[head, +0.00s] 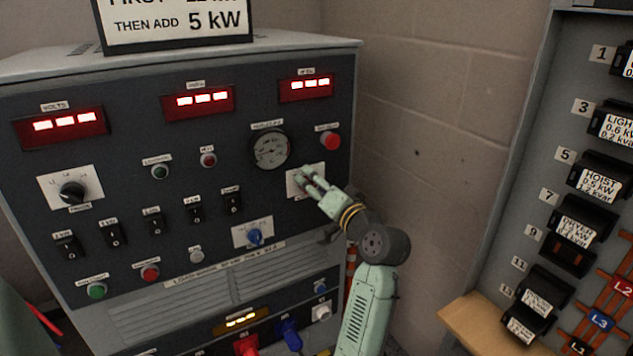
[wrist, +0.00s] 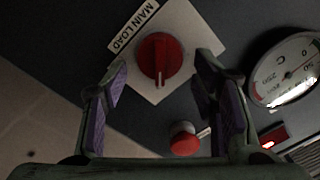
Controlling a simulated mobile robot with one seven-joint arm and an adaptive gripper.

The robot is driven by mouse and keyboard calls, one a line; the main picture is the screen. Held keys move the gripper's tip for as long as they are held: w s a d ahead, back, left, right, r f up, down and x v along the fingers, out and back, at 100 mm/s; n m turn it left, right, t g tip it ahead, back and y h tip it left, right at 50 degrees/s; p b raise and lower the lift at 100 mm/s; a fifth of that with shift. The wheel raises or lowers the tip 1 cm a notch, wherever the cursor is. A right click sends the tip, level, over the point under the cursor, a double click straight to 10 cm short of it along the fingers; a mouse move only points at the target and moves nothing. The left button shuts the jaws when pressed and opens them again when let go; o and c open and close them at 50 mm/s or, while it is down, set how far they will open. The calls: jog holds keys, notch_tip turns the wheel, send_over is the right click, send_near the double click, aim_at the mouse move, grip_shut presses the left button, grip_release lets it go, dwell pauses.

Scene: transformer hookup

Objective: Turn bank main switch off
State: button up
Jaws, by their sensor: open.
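The main switch is a red rotary knob (wrist: 160,57) on a white square plate labelled MAIN LOAD (wrist: 134,24) in the wrist view. A white line on the knob points down in that picture. My gripper (wrist: 162,82) is open and empty, with one finger on each side of the knob's lower part. I cannot tell whether the fingers touch it. In the head view, my gripper (head: 306,175) is in front of the white plate (head: 293,187) at the right of the panel and hides the knob.
A red button (head: 330,140) sits just above the plate; it also shows in the wrist view (wrist: 184,138). A round gauge (head: 271,149) is close by on the left. A breaker panel (head: 535,130) stands at the right, with bare wall between.

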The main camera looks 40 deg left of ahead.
jog(key=shift+c, duration=0.5)
jog(key=c, duration=1)
jog(key=shift+f+n+b, duration=0.1)
jog(key=shift+n+b, duration=0.3)
jog(key=n+b, duration=0.2)
jog(key=shift+n, duration=0.4)
jog(key=n+b, duration=0.4)
jog(key=n, duration=0.1)
jog(key=shift+s+a, duration=0.15)
jog(key=shift+s, duration=0.15)
jog(key=shift+s+a+n+b, duration=0.1)
jog(key=shift+s+n+b, duration=0.1)
jog(key=shift+n+b, duration=1.8)
jog(key=shift+s+a+n+b, duration=0.15)
jog(key=shift+n+b, duration=1.1)
jog(key=shift+n, duration=1.45)
